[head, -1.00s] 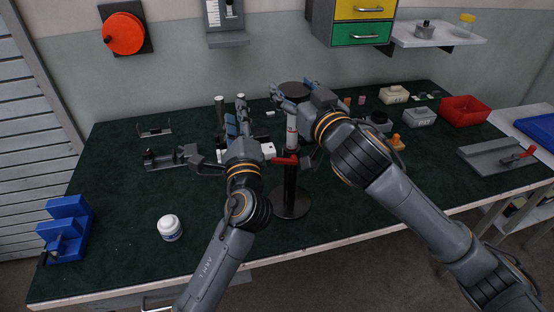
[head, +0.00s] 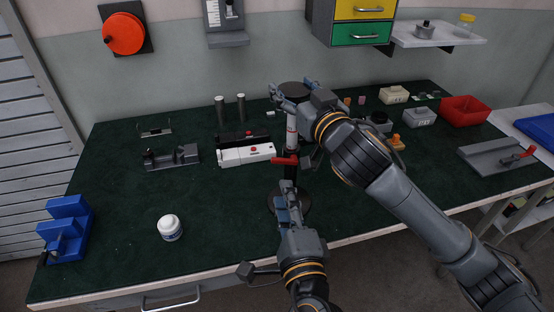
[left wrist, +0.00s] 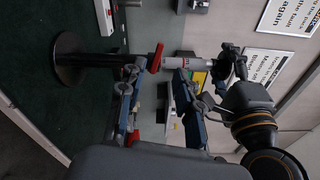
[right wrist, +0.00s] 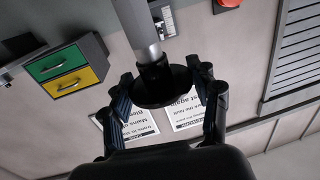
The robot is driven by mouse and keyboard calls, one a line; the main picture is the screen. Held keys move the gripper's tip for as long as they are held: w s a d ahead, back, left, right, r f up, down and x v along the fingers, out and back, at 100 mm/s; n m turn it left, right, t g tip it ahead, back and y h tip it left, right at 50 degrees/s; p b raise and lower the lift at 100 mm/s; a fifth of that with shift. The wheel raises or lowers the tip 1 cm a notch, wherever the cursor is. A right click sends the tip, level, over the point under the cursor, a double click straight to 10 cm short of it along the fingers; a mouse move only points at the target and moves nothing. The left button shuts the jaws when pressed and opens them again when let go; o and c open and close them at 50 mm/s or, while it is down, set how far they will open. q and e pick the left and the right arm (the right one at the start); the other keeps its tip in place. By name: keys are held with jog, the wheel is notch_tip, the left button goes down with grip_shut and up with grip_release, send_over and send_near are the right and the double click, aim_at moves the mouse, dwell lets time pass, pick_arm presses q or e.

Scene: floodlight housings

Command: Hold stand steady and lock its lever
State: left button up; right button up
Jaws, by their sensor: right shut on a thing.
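The stand (head: 292,138) is upright at the bench's front edge. It has a round black base, a black post, a silver upper tube and a round black top plate. Its red lever (head: 284,160) sticks out to the left at the collar. My right gripper (head: 294,100) is shut on the stand just under the top plate; the right wrist view shows the plate (right wrist: 155,98) between its fingers. My left gripper (head: 287,188) is in front of the post, below the lever. In the left wrist view its fingers (left wrist: 153,78) are apart, with the red lever (left wrist: 155,58) just beyond their tips, not gripped.
A white housing (head: 246,154) and a black one lie left of the stand. A grey fixture (head: 172,157), a white jar (head: 170,228) and a blue block (head: 66,228) are farther left. A red bin (head: 464,111) is at the right. Bare green bench lies left of my left gripper.

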aim_at(277, 163)
pick_arm(q)
jog(key=x, duration=1.1)
jog(key=shift+w+d, duration=0.3)
jog(key=shift+w, duration=0.1)
jog(key=shift+f, duration=0.1)
grip_shut()
